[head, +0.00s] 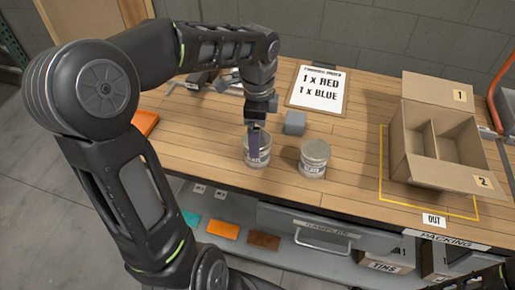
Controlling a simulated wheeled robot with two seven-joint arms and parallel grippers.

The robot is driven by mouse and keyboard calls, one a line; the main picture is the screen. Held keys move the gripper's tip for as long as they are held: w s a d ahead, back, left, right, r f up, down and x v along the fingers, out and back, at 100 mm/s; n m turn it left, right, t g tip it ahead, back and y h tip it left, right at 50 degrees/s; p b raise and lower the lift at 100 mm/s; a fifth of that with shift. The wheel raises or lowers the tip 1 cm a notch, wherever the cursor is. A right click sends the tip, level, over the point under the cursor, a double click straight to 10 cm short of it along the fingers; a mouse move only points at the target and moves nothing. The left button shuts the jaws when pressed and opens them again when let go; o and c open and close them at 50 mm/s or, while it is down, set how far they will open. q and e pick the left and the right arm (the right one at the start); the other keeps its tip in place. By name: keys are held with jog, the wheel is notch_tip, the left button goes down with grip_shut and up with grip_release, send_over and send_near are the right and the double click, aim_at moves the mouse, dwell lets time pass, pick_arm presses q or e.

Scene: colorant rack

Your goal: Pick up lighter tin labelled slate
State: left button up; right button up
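Two small metal tins stand upright side by side on the wooden bench in the head view. The left tin (257,158) has a label, and its top is partly hidden by my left gripper. The right tin (313,160) has a grey-beige top and a label that appears to read SLATE. The left label is too small to read surely. My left gripper (256,140) points down at the left tin, with a dark finger overlapping its top and front. Whether it grips the tin is unclear. My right gripper is out of view.
A grey block (295,122) stands behind the tins. A clipboard (318,88) reads 1 x RED, 1 x BLUE. An open, divided cardboard box (412,165) stands at right inside a yellow outline. The bench's front edge, above a drawer (320,238), is close to the tins.

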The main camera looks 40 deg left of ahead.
pick_arm(q)
jog(key=shift+f, duration=0.85)
jog(key=shift+f+p, duration=0.45)
jog(key=shift+f, duration=2.15)
jog(key=shift+c, duration=0.5)
jog(key=c, duration=1.5)
notch_tip(320, 180, up, 10)
jog(key=shift+r+b, duration=0.1)
jog(key=shift+b, duration=0.25)
